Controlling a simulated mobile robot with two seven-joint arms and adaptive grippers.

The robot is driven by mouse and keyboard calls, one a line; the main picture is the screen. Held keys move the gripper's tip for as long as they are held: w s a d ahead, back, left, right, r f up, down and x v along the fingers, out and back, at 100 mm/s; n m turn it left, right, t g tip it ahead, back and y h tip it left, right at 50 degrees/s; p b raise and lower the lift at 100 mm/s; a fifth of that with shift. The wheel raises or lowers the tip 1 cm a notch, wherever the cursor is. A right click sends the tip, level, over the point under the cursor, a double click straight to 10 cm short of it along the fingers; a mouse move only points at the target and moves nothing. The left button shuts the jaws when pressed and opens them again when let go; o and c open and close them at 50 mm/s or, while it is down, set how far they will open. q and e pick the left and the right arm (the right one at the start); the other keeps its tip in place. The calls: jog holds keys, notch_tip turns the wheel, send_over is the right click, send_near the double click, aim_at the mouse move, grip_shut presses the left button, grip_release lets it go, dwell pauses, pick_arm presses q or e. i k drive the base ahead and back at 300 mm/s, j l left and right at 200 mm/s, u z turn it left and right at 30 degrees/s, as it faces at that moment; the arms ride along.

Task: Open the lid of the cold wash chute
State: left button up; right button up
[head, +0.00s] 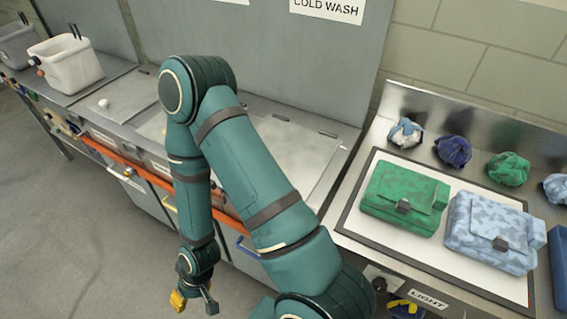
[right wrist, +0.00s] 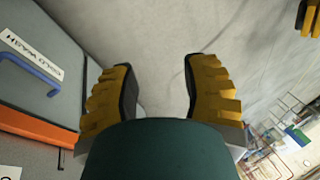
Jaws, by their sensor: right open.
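The "COLD WASH" sign (head: 325,9) is on the grey back panel. Below it, a flat metal lid (head: 290,155) lies closed in the counter top, with dark hinge slots along its back edge. My forearm hides its left part and any knob there. My right gripper (head: 193,301) hangs low in front of the cabinets, below the counter, apart from the lid. In the right wrist view its two yellow ridged fingers (right wrist: 163,95) are spread with nothing between them. A yellow ridged piece at that view's top right looks like part of my left gripper; its opening is not visible.
An orange rail (head: 135,170) runs along the counter front above cabinet doors; a blue handle (right wrist: 30,72) is close to my right gripper. Another lid with a white knob (head: 103,103) and a white bin (head: 66,64) are left. Green (head: 403,198) and blue (head: 494,233) bags lie right. The floor is clear.

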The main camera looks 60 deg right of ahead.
aim_at(303, 155)
jog(key=j+z, duration=0.15)
jog(key=z, duration=0.35)
jog(key=k+z, duration=0.15)
jog(key=z, duration=1.2)
jog(key=j+z, duration=0.4)
jog(key=j, duration=0.3)
jog(key=k+j+z, duration=0.1)
jog(key=j+z, duration=0.3)
jog(key=j, duration=0.35)
